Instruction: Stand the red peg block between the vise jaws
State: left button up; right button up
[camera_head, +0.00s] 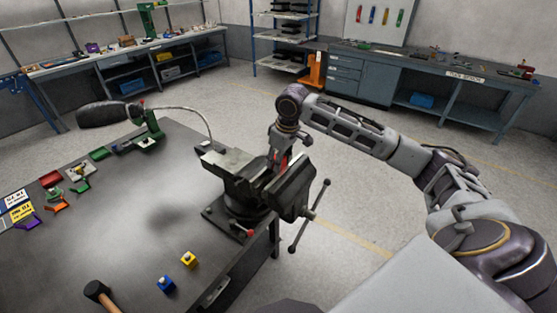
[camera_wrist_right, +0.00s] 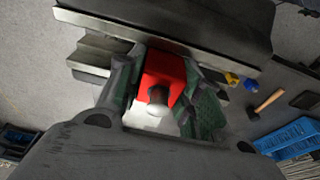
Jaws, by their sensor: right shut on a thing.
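The grey vise (camera_head: 236,165) is mounted at the right edge of the workbench, with its long handle bar hanging on the right side. My right gripper (camera_head: 281,157) points down at the vise jaws and is shut on the red peg block (camera_wrist_right: 162,72). A little red also shows between the fingers in the head view. In the wrist view the block sits between the two fingers, its round grey peg facing the camera. A jaw with a bright metal edge (camera_wrist_right: 150,35) runs close above the block. Whether the block touches the jaws or vise floor is hidden. My left gripper is not in view.
On the workbench (camera_head: 150,215) are a yellow block (camera_head: 188,259), a blue block (camera_head: 166,285) and a hammer (camera_head: 98,290) in front. A green stand (camera_head: 150,132) and several small coloured parts lie at the far left. The bench middle is clear.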

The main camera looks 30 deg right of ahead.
jog(key=shift+o, duration=0.2)
jog(key=shift+s+a+f, duration=0.1)
jog(key=shift+s+f, duration=0.2)
jog(key=shift+f, duration=0.5)
jog(key=shift+s+a+f, duration=0.1)
jog(key=shift+s+f, duration=0.2)
jog(key=shift+f, duration=0.45)
dwell(2.1)
jog(key=o, duration=0.8)
jog(key=shift+w, duration=0.1)
jog(key=shift+o, duration=1.1)
jog(key=shift+w+f, duration=0.15)
jog(key=shift+w, duration=0.1)
jog(key=shift+w+d+f, duration=0.1)
jog(key=shift+w, duration=0.1)
jog(key=shift+s, duration=0.1)
jog(key=shift+r, duration=0.3)
